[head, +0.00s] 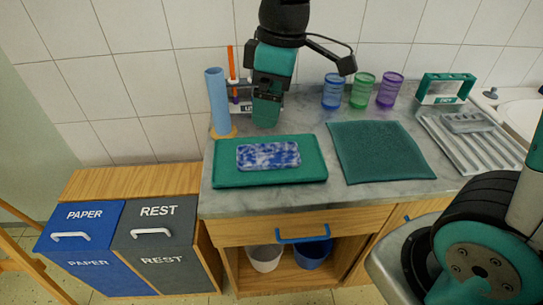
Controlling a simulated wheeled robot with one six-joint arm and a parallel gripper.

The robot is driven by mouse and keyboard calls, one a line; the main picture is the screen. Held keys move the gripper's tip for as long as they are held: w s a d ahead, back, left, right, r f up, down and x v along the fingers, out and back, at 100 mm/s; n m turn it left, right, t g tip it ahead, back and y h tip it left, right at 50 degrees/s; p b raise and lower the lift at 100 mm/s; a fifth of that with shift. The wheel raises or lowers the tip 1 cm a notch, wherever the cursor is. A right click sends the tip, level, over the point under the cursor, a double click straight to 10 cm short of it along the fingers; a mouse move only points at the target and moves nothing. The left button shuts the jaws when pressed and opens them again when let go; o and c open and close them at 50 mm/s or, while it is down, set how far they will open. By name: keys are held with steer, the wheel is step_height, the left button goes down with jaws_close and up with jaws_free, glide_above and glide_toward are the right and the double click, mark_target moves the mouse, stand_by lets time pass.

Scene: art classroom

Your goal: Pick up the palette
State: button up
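A flat blue-and-white mottled slab with rounded corners (268,155) lies on a green tray (235,178) at the left front of the counter. It may be the palette; I cannot tell for certain, and nothing else here looks clearly like one. My gripper (266,122) hangs down behind the tray, near the wall, apart from the slab. Its fingers are seen edge-on, so I cannot tell whether they are open or shut. Nothing is visible held in it.
A blue roll (216,100) stands left of my gripper, with a rack of tools (240,92) behind. Blue, green and purple cups (360,92) stand at the back. A dark green mat (378,152) lies right, bare. A ribbed drainer (462,145) and sink (520,118) lie farther right.

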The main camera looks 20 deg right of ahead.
steer(key=w+d+f+n+h, duration=0.25)
steer(key=w+f, duration=0.25)
steer(key=w, duration=0.5)
glide_above(268, 157)
steer(key=shift+n+y, duration=0.25)
steer(key=shift+y, duration=0.1)
step_height(268, 157, down, 11)
steer(key=shift+a+f, duration=0.1)
step_height(268, 157, down, 6)
steer(key=shift+r, duration=0.15)
steer(key=c, duration=0.7)
steer(key=shift+r, duration=0.1)
